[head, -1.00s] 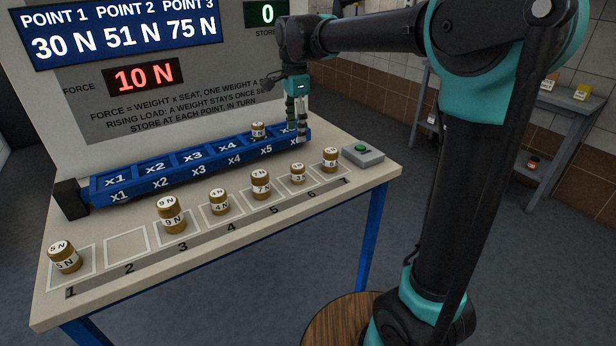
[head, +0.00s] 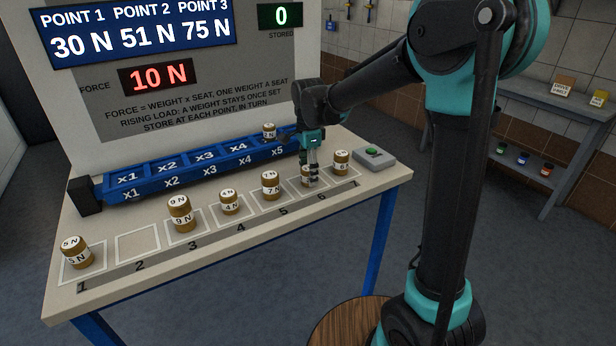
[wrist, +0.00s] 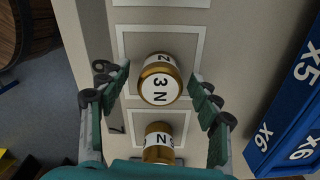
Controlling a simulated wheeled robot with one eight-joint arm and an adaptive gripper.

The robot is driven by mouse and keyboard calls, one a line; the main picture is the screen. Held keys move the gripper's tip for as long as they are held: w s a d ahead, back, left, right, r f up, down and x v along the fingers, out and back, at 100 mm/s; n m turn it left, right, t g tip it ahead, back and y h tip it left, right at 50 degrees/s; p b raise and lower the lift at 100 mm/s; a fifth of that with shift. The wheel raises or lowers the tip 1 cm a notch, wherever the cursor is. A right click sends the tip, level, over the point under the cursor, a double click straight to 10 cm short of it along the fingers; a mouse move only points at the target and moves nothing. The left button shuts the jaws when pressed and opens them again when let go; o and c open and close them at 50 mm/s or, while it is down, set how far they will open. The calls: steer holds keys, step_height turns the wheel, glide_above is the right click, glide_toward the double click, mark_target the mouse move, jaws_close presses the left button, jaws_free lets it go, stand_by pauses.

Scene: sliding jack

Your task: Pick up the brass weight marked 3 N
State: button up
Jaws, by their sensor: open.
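The brass weight marked 3 N (wrist: 160,82) stands in a white outlined square in the wrist view. In the head view the weight (head: 304,172) is partly hidden by my gripper (head: 312,182), near the right end of the front row. My gripper is open, pointing down, with one finger on either side of the weight in the wrist view. I cannot tell how far the fingertips are above the bench, and no contact shows.
Another brass weight (wrist: 158,145) stands close below it in the wrist view. A 7 N weight (head: 270,185) is to its left in the head view. The blue seat rail (head: 190,174) runs behind, bearing one small weight (head: 269,131).

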steer(key=shift+f, duration=0.65)
jaws_close()
steer(key=shift+r, duration=0.1)
